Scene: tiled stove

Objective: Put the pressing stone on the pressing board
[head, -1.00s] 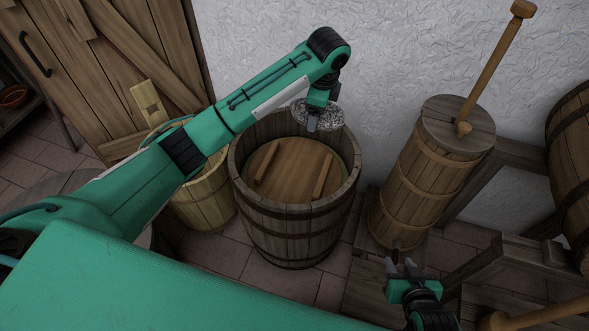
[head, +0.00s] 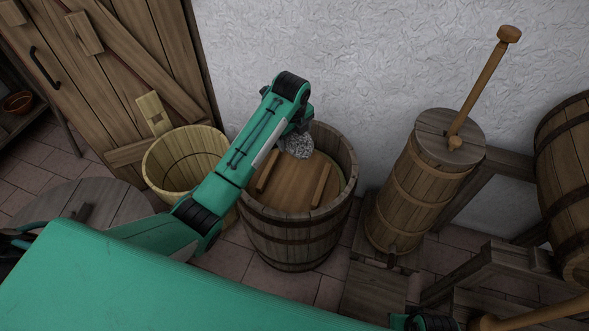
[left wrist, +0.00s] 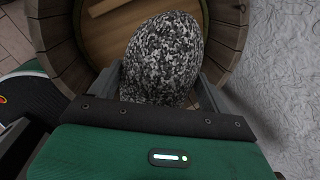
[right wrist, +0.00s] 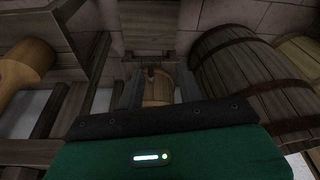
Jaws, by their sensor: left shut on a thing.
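The pressing stone (head: 299,148), a rounded speckled grey stone, is between the fingers of my left gripper (left wrist: 160,88). In the left wrist view the stone (left wrist: 163,55) fills the middle, with a finger on each side. The pressing board (head: 293,184) is a round wooden lid with two raised battens, lying inside the open barrel (head: 292,228). The stone appears over the back part of the board; my arm hides part of it, and I cannot tell whether they touch. My right gripper (right wrist: 158,90) is open and empty, low at the right.
A pale wooden tub (head: 165,165) stands left of the barrel. A churn (head: 412,190) with a tall plunger stands to the right. A wooden rack with barrels (head: 570,170) is at the far right. The textured wall (head: 340,60) is close behind the barrel.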

